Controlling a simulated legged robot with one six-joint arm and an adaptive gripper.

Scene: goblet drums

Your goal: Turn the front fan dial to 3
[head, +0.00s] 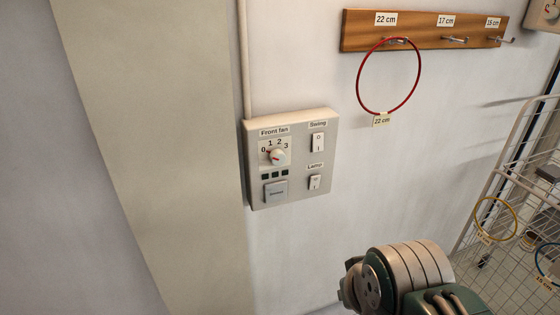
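The front fan dial (277,156) is a round white knob on a pale grey wall panel (325,140), under the label "Front fan". The numbers 0, 1, 2 and 3 run in an arc from left to right above it. A small red mark on the knob appears to point left, toward 0, though it is small in this view. Part of my arm (405,280) shows at the bottom, below and right of the panel, clear of the dial. My gripper's fingers are not visible.
The panel also has a Swing switch (318,142), a Lamp switch (314,182) and a grey square button (276,192). A red hoop (361,92) hangs from a wooden hook rail (360,31) at upper right. A wire rack (490,185) stands at right. The wall left of the panel is bare.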

